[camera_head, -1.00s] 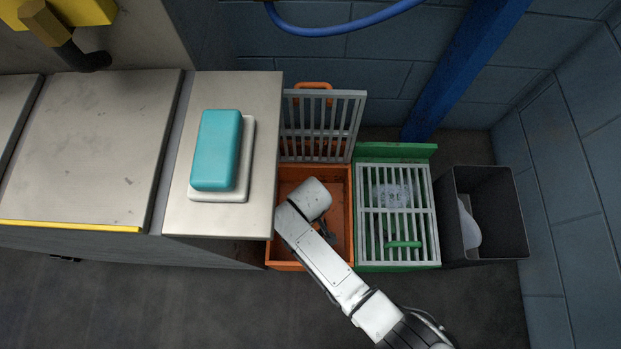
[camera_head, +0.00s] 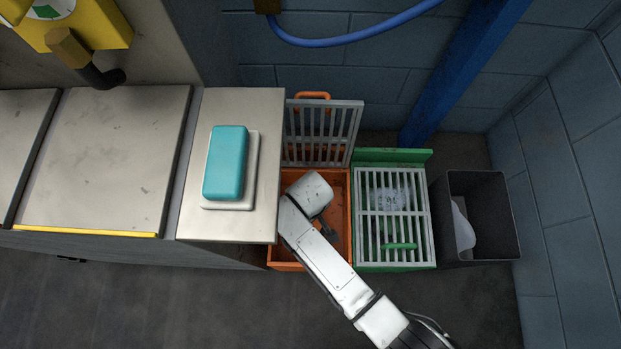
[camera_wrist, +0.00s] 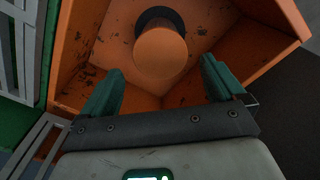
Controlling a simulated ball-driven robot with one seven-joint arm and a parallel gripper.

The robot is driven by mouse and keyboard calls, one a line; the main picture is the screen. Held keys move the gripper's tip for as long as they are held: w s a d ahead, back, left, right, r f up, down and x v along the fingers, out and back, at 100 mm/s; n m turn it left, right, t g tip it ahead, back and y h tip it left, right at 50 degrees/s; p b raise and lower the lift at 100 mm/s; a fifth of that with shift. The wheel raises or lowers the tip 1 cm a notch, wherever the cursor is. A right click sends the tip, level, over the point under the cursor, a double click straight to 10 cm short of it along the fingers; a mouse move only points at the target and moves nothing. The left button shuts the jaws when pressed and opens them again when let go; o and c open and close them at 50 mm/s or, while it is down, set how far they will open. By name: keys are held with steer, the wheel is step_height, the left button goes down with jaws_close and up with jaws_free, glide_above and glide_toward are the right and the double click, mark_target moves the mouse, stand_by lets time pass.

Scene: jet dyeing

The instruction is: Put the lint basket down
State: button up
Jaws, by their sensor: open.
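No basket that I can identify for certain as the lint basket shows. The orange box (camera_head: 342,250) stands on the floor between the metal cabinet and a green box. In the wrist view my gripper (camera_wrist: 160,78) is open over the orange box (camera_wrist: 230,60), its two green fingers apart with nothing between them. A round orange piece with a dark ring (camera_wrist: 160,50) stands in that box, just beyond the fingertips. In the head view my arm hides much of the box's inside.
The orange box's grey grate lid (camera_head: 322,135) stands raised behind it. The green box (camera_head: 395,266) has its grate shut over something whitish. A dark bin (camera_head: 490,240) holds a white object. A teal block (camera_head: 226,162) lies on the cabinet top (camera_head: 260,110). Floor in front is clear.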

step_height(320, 180, up, 5)
steer(key=shift+r+p, duration=0.1)
steer(key=shift+p, duration=0.65)
steer(key=s+d+r+m, duration=0.3)
steer(key=s+d+r, duration=0.1)
steer(key=d, duration=0.5)
steer(key=s+d+r+m, duration=0.3)
steer(key=s+d+r, duration=0.2)
steer(key=d, duration=0.4)
steer(key=s+d+r+m+t, duration=0.1)
steer(key=s+d+r+m, duration=0.2)
steer(key=d, duration=0.6)
steer(key=shift+s+r, duration=0.75)
steer(key=shift+s, duration=0.3)
steer(key=shift+f, duration=0.1)
